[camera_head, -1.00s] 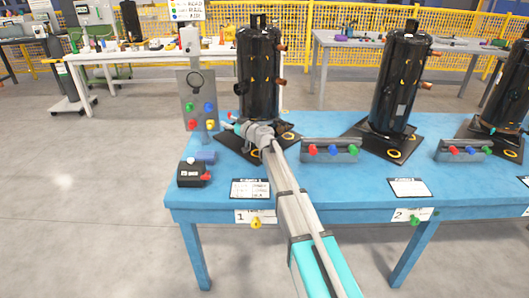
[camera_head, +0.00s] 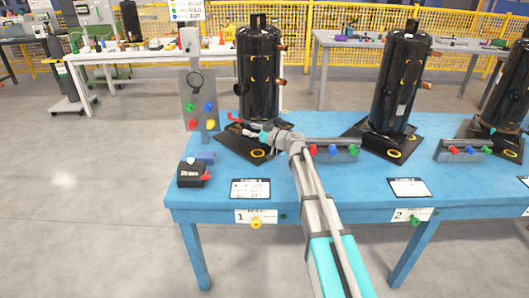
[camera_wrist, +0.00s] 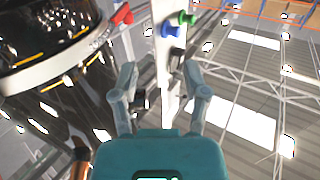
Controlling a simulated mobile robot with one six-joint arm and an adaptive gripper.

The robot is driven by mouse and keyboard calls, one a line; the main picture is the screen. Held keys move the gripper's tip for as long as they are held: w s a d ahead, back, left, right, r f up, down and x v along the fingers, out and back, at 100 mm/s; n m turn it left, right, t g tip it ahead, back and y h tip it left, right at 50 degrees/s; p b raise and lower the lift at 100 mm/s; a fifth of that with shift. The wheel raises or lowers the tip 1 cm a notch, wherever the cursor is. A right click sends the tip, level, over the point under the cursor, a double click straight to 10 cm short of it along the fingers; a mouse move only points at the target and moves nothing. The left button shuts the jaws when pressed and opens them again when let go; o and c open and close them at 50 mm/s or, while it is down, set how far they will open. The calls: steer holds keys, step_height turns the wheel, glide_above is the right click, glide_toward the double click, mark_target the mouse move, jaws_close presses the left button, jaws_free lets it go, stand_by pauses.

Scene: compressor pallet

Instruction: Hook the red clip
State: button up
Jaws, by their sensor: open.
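A small red clip-like piece (camera_head: 235,116) shows at the left foot of the first black compressor (camera_head: 259,75), just beyond my gripper (camera_head: 262,136). In the wrist view a red piece (camera_wrist: 122,14) shows at the top, beside the dark compressor (camera_wrist: 50,45) and past the left finger; I cannot tell if it is the same piece. My gripper in the wrist view (camera_wrist: 160,70) has its fingers apart, nothing visibly held. A pale upright bar with a blue knob (camera_wrist: 171,28) and a green knob (camera_wrist: 188,18) lies beyond the fingers.
A grey panel (camera_head: 198,90) with several coloured knobs stands left of the compressor. A black box (camera_head: 193,174) sits at the left of the blue table (camera_head: 340,198). More compressors stand to the right.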

steer(key=s+d+m+g+h+p, duration=0.1)
steer(key=s+d+g+h+p, duration=0.1)
steer(key=s+p, duration=0.3)
steer(key=s+d+m+g+h+p, duration=0.1)
steer(key=s+p, duration=0.4)
steer(key=s, duration=0.5)
steer(key=shift+d+g+h, duration=0.6)
steer(key=shift+d+g, duration=0.1)
steer(key=shift+g, duration=0.5)
steer(key=s+d+f+m+g+h, duration=0.25)
steer(key=s+d+h, duration=0.2)
steer(key=s, duration=0.25)
steer(key=s+d+f+m+g+h, duration=0.1)
steer(key=s+d+f+m+h, duration=0.25)
steer(key=s+d, duration=0.3)
steer(key=s+d+f+m+g+h, duration=0.2)
steer(key=s+d+m+h, duration=0.15)
steer(key=s, duration=0.45)
step_height(320, 180, up, 15)
steer(key=p, duration=1.6)
steer(key=shift+w+d+y, duration=0.2)
steer(key=shift+w+y, duration=0.1)
steer(key=shift+y, duration=0.15)
steer(key=shift+d+r+n+t, duration=0.1)
steer(key=shift+n+t, duration=0.15)
